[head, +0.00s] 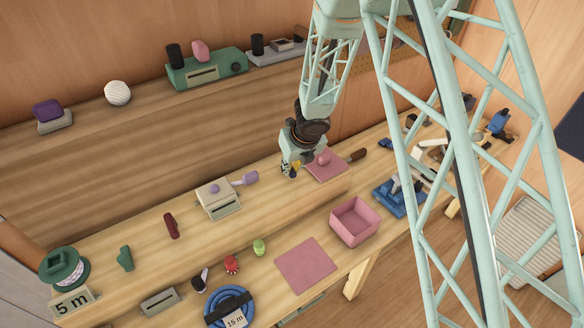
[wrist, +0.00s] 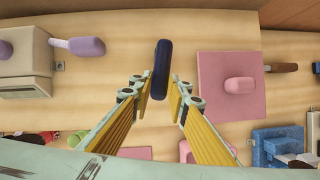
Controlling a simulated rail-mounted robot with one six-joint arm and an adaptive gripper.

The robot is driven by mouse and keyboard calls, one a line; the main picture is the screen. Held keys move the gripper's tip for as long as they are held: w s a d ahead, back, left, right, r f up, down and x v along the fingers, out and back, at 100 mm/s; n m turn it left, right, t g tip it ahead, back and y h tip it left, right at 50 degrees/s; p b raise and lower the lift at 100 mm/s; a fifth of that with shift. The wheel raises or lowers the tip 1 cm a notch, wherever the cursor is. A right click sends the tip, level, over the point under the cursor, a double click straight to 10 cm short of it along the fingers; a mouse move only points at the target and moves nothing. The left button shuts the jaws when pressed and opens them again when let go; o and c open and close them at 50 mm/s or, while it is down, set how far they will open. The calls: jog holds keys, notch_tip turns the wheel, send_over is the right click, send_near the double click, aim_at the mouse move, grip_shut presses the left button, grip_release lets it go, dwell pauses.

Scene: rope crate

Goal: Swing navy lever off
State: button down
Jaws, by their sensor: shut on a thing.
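The navy lever (wrist: 161,58) is a dark rounded bar. In the wrist view it points lengthwise away from me, between my fingertips. My gripper (wrist: 161,90), with yellow inner pads, is shut on its near end. In the head view my gripper (head: 290,172) is low over the bench, between the white box and the pink mat, and the lever is hidden there. What the lever is mounted on is not visible.
Left of my gripper is a white box (head: 220,207) with a lavender lever (head: 245,179). Close on the right is a pink mat (head: 336,172) bearing a pink block (wrist: 239,85). A pink open bin (head: 354,236) stands in front. Bare wood lies around the navy lever.

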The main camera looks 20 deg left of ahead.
jog(key=shift+w+d+r+n+p, duration=0.1)
jog(key=shift+w+d+n+p, duration=0.05)
jog(key=shift+w+n+p, duration=0.3)
jog(key=shift+d+n+y, duration=0.15)
jog(key=shift+n+y, duration=0.15)
jog(key=shift+n, duration=0.15)
jog(key=shift+w+n+p, duration=0.1)
jog(key=shift+n+p, duration=0.2)
jog(key=shift+p, duration=0.05)
jog(key=c, duration=2.5)
grip_release()
jog(key=shift+o, duration=0.2)
jog(key=shift+g, duration=0.3)
jog(key=shift+d, duration=0.1)
jog(key=v, duration=1.2)
